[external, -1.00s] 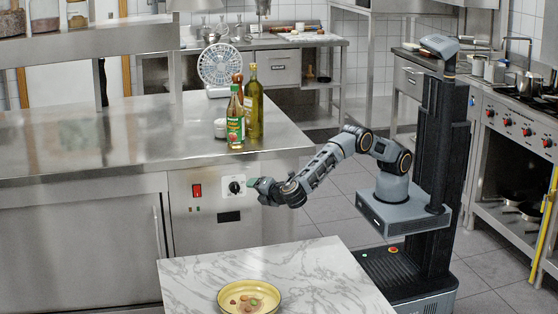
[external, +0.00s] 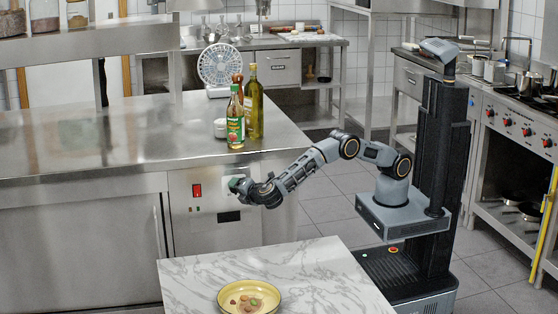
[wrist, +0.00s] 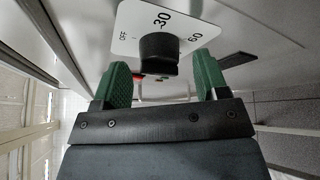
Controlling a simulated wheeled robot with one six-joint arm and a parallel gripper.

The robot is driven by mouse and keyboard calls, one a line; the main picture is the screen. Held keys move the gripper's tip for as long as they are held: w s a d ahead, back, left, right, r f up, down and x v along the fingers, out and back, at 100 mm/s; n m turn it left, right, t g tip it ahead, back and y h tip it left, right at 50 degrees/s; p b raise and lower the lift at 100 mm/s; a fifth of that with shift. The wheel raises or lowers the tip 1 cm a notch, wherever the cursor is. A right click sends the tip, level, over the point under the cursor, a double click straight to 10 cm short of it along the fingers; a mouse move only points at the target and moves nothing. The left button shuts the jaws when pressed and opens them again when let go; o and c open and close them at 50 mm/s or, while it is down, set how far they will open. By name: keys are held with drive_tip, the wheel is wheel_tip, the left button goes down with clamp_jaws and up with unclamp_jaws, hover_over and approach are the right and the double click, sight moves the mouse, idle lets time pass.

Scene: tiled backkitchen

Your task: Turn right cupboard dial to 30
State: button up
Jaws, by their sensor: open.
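The cupboard dial is a black round knob (wrist: 159,53) on a white plate (wrist: 130,42) marked OFF, 30 and 60 in the wrist view. My gripper (wrist: 160,80) is open, with one green finger on each side below the knob and clear gaps between. The knob sits between and just beyond the fingertips, apparently untouched. In the external view my gripper (external: 236,186) is at the cupboard panel (external: 212,212) and covers the dial. Which mark the knob points to cannot be made out clearly.
A red switch (external: 197,190) is left of the dial, and a dark slot (external: 229,216) is below it. Bottles (external: 253,103) stand on the steel counter above. A marble table (external: 190,272) with a yellow plate (external: 224,304) stands in front.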

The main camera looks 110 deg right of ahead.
drive_tip(key=shift+w+d, duration=0.2)
drive_tip(key=shift+d, duration=0.15)
drive_tip(key=c, duration=0.9)
drive_tip(key=shift+f, duration=0.1)
drive_tip(key=shift+f+b, duration=0.1)
drive_tip(key=shift+b, duration=0.25)
drive_tip(key=shift+f+m+t+h+b, duration=0.2)
drive_tip(key=shift+m+h+b, duration=0.75)
drive_tip(key=shift+m+b, duration=1.8)
drive_tip(key=shift+f+m+t+h+b, duration=0.2)
drive_tip(key=shift+m+h+b, duration=1.1)
drive_tip(key=shift+b, duration=2.7)
drive_tip(key=shift+f+m+t+h+b, duration=0.1)
drive_tip(key=shift+m+t+h+b, duration=0.4)
drive_tip(key=shift+m+b, duration=2.4)
drive_tip(key=shift+r+g+h+b, duration=0.1)
drive_tip(key=shift+g+h+b, duration=0.25)
drive_tip(key=shift+b, duration=0.2)
